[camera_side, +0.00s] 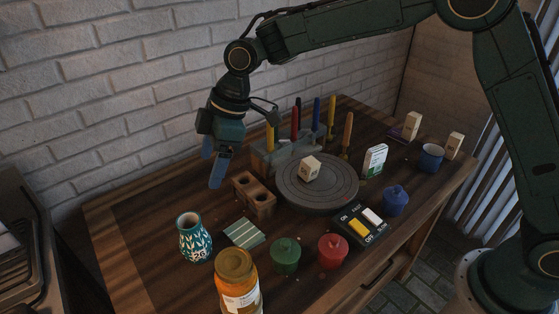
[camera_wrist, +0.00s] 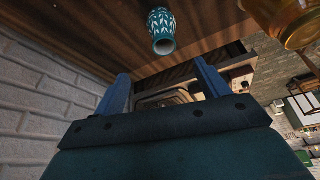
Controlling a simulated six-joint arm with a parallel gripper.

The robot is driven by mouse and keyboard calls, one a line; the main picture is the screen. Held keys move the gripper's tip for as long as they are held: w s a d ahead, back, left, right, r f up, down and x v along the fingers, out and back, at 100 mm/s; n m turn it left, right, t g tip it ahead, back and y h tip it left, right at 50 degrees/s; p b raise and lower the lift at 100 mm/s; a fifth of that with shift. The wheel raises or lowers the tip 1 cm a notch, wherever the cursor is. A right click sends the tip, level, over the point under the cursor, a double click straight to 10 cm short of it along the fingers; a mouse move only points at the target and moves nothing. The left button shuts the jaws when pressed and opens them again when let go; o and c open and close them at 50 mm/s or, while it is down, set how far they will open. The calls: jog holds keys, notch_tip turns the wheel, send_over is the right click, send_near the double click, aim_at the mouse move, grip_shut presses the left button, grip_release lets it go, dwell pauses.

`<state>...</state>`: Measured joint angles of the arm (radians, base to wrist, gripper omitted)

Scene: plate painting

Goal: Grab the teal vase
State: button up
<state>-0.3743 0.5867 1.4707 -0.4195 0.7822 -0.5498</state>
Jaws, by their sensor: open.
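The teal vase (camera_side: 195,240) has a white leaf pattern and an open mouth. It stands upright on the wooden table at the front left in the side view. In the wrist view the vase (camera_wrist: 161,30) shows at the top middle, beyond the fingertips. My gripper (camera_side: 213,167) hangs above the table, behind and a little right of the vase, with its blue fingers pointing down. In the wrist view my gripper (camera_wrist: 160,80) has its two blue fingers apart, with nothing between them. The vase is apart from the fingers.
An orange jar (camera_side: 238,285) stands right of the vase. A wooden block with holes (camera_side: 254,194) is close to my gripper. Green (camera_side: 286,255) and red (camera_side: 333,250) lidded pots, a switch box (camera_side: 362,225) and a round turntable (camera_side: 318,190) fill the middle. The table left of the vase is clear.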

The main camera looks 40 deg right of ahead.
jog(key=a+f+n, duration=0.1)
jog(key=a+f, duration=0.2)
send_near(187, 227)
jog(key=shift+s+a+f, duration=0.35)
jog(key=shift+a+f, duration=0.15)
jog(key=shift+a, duration=0.05)
jog(key=shift+s+a+f, duration=0.3)
jog(key=shift+a+f, duration=0.25)
jog(key=shift+a, duration=0.05)
jog(key=shift+f, duration=0.1)
jog(key=shift+x, duration=2.5)
jog(key=shift+s, duration=0.15)
grip_shut()
notch_tip(187, 227, up, 20)
